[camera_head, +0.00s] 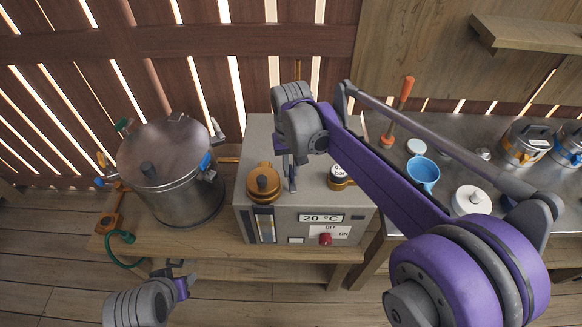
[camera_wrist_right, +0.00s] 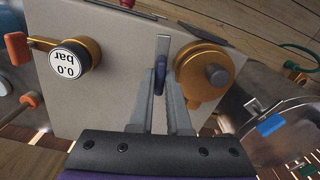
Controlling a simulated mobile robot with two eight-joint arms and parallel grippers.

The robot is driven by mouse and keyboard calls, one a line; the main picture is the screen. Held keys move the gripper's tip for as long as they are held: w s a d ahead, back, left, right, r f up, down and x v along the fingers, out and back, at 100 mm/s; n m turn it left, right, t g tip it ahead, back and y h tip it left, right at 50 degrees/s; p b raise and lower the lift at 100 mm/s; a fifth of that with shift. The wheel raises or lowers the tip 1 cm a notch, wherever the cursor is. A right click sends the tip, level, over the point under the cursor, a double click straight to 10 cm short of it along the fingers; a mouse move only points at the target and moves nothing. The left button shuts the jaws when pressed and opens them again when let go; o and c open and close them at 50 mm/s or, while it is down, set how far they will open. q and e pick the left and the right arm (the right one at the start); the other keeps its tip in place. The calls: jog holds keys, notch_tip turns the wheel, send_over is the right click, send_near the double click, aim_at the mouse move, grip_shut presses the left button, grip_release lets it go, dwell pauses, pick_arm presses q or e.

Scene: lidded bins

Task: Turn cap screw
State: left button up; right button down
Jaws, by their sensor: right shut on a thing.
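A round brass cap (camera_head: 264,184) with a dark knob sits on top of the grey box (camera_head: 345,215), at its front left; it also shows in the right wrist view (camera_wrist_right: 205,72). I cannot tell for sure that it is the cap screw. My right gripper (camera_head: 291,176) points down beside the cap, apart from it. In the right wrist view its fingers (camera_wrist_right: 161,95) are shut on a small dark blue piece (camera_wrist_right: 160,72) at a flat metal strip (camera_wrist_right: 163,45). My left gripper (camera_head: 175,268) is low at the left front, its fingers barely visible.
A large steel pot (camera_head: 165,180) stands left of the box. A gauge reading 0.0 bar (camera_wrist_right: 70,58) stands on the box's top. A blue cup (camera_head: 423,173), white lid (camera_head: 471,200) and metal canisters (camera_head: 523,143) are on the right counter. My right arm spans above it.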

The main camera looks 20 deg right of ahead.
jog(key=c, duration=0.9)
grip_release()
jog(key=shift+r, duration=0.15)
notch_tip(320, 180, up, 11)
jog(key=shift+f+p, duration=0.2)
jog(key=shift+p, duration=0.15)
jog(key=s+d+f+t, duration=0.1)
jog(key=s+f, duration=0.3)
jog(key=s, duration=0.2)
jog(key=s+d+f+t, duration=0.2)
jog(key=s+f, duration=0.3)
jog(key=s, duration=0.2)
jog(key=s+d+f+n+t, duration=0.1)
jog(key=s+d+f+t, duration=0.1)
jog(key=s+f, duration=0.3)
jog(key=shift+s+f, duration=0.2)
jog(key=shift+s, duration=0.8)
